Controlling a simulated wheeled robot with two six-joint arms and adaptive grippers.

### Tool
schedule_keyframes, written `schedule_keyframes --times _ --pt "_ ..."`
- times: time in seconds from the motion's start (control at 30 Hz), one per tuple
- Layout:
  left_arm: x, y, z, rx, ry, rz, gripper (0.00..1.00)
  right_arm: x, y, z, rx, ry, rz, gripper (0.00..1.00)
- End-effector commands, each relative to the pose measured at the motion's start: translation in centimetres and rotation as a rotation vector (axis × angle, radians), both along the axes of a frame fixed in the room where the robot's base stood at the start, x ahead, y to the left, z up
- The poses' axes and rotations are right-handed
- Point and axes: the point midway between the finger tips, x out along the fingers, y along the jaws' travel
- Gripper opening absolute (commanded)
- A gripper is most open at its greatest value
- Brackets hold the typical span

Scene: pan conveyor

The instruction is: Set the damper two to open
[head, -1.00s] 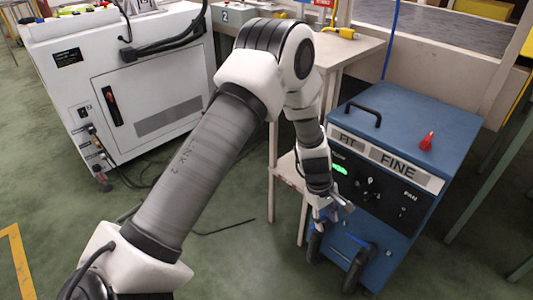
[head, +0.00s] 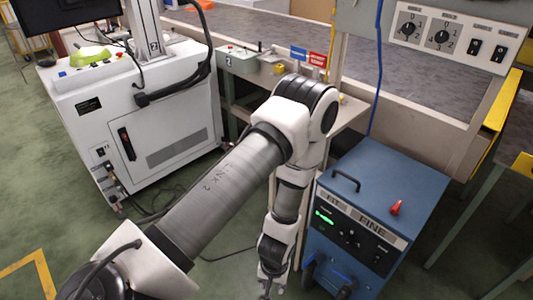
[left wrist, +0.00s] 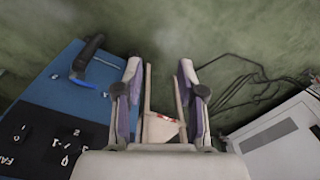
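No part that I can surely name as damper two shows; small labels are hard to read. The blue cabinet (head: 375,200) stands right of my left arm, with a red piece on top and a black front panel (head: 350,238) of small knobs. That panel also shows in the left wrist view (left wrist: 50,145). My left gripper (head: 266,292) hangs left of the cabinet at the bottom edge of the head view, partly cut off. In the left wrist view its fingers (left wrist: 160,85) are apart with nothing held between them. My right gripper is out of view.
A wall panel (head: 458,38) with two dials and two black switches is at the upper right. A grey box (head: 238,62) and blue and red signs (head: 317,60) are behind my arm. A white cabinet (head: 140,120) stands left. Cables lie on the green floor.

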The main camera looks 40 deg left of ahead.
Motion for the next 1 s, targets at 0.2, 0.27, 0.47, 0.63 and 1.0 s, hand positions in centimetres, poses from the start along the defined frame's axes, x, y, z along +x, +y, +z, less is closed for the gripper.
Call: schedule_keyframes --times 0.2,0.27,0.47,0.63,1.0 --pt "-2.4 -0.3 2.9 0.001 0.005 -0.109 0.39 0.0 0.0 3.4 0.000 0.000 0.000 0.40" --pt "-2.7 -0.3 3.0 0.001 0.007 -0.121 0.39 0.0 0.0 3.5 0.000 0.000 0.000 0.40" --pt "-2.8 -0.3 2.8 0.001 0.005 -0.127 0.39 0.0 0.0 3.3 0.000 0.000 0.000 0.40" --pt "-2.8 -0.3 2.8 0.001 0.005 -0.126 0.00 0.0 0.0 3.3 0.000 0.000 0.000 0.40" --pt "2.9 1.1 4.0 0.087 -0.283 -0.111 0.00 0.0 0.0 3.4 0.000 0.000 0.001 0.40"
